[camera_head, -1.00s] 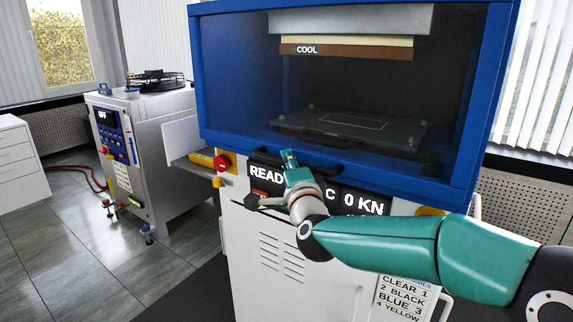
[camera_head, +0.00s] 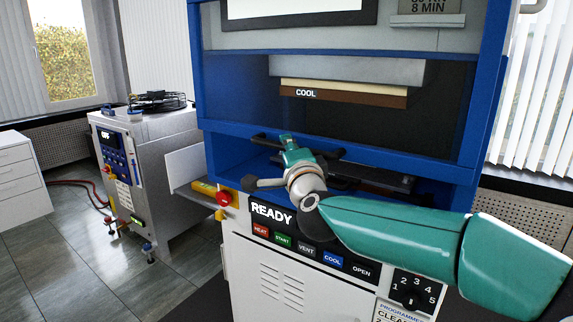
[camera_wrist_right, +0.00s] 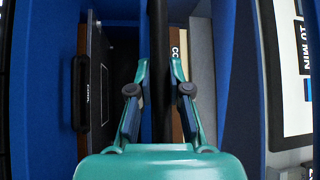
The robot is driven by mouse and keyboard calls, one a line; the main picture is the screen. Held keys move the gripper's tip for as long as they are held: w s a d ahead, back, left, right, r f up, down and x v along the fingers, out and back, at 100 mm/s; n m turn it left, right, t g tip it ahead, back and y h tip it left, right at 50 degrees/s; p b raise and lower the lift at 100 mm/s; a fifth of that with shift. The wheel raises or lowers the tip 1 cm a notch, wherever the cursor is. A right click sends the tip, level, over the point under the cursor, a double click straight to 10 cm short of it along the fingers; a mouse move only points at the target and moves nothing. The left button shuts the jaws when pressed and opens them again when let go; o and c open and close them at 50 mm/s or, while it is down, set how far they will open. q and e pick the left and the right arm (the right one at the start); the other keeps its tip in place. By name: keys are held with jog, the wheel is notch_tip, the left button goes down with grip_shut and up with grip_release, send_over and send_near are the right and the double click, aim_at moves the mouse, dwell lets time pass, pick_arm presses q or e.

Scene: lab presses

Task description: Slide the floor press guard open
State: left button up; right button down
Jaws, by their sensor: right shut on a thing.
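The floor press guard (camera_head: 420,163) is a blue frame whose bottom rail crosses the front of the press opening, with a gap under it. Its dark bar handle (camera_head: 328,153) is on this rail. My right gripper (camera_head: 287,142) is at the handle, reaching in from the right. In the right wrist view the fingers (camera_wrist_right: 159,90) are shut on the black handle bar (camera_wrist_right: 157,45), one on each side. The gripper hides part of the handle. My left gripper is not in view.
A brown and cream upper platen (camera_head: 350,94) marked COOL hangs inside the press. A dark lower platen (camera_head: 385,182) shows under the guard rail. The control panel (camera_head: 310,248) is below my right arm. A smaller machine (camera_head: 165,150) stands at left.

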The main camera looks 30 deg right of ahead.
jog(key=p, duration=0.6)
send_near(289, 96)
jog(key=w, duration=0.1)
jog(key=w+r, duration=0.1)
jog(key=w, duration=0.1)
jog(key=w+r, duration=0.1)
jog(key=shift+w+d+r, duration=0.25)
jog(key=shift+d, duration=0.05)
jog(key=c, duration=1.1)
grip_release()
jog(key=shift+f, duration=0.1)
jog(key=shift+a, duration=0.1)
jog(key=v, duration=1.2)
